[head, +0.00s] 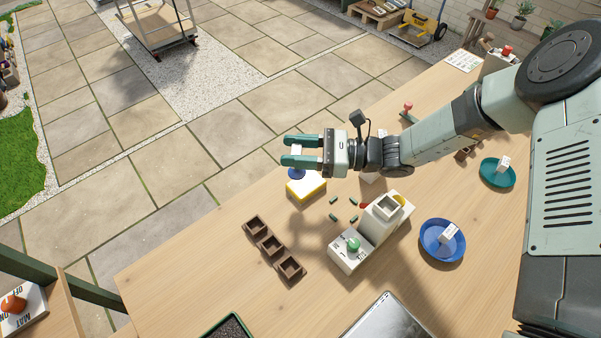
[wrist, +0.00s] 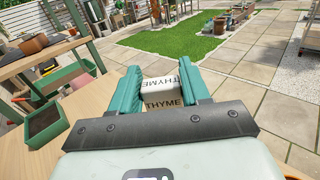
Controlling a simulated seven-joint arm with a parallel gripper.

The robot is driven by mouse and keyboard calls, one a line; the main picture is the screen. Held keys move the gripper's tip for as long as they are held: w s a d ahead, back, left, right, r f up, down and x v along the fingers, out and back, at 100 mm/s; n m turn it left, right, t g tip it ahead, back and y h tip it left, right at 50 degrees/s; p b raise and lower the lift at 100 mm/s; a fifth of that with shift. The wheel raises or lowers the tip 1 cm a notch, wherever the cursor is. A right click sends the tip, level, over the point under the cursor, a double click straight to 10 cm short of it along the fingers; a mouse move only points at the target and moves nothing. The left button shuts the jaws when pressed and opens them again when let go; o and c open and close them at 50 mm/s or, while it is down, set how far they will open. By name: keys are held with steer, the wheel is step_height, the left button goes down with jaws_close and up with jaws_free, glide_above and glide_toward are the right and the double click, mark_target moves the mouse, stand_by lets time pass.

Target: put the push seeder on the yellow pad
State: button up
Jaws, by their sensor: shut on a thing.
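My gripper (head: 299,152) reaches out over the left part of the wooden table, its green fingers shut on a white block (wrist: 160,83) lettered THYME. The lettering shows on two faces between the fingers in the wrist view. Below the fingers in the head view is a yellow-sided block with a pale top (head: 306,189), with a blue round part (head: 296,173) above it. I cannot tell whether the blue part touches the held block. I cannot tell which thing is the push seeder; a white device with a green knob (head: 352,244) and square hopper stands to the right.
A blue saucer (head: 429,250) and a teal saucer (head: 490,178) each hold a white block. The table's front left is clear.

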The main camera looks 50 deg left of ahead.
mark_target(303, 171)
steer(key=shift+f, duration=3.3)
steer(key=o, duration=1.1)
steer(key=shift+f, duration=0.15)
steer(key=shift+r, duration=0.2)
steer(key=v, duration=0.4)
steer(key=shift+w, duration=0.15)
steer(key=shift+w+d+r, duration=0.1)
steer(key=shift+d+r, duration=0.05)
steer(key=shift+r, duration=1.6)
steer(key=shift+w+d+r, duration=0.1)
steer(key=shift+d+r, duration=0.1)
steer(key=shift+r, duration=1.5)
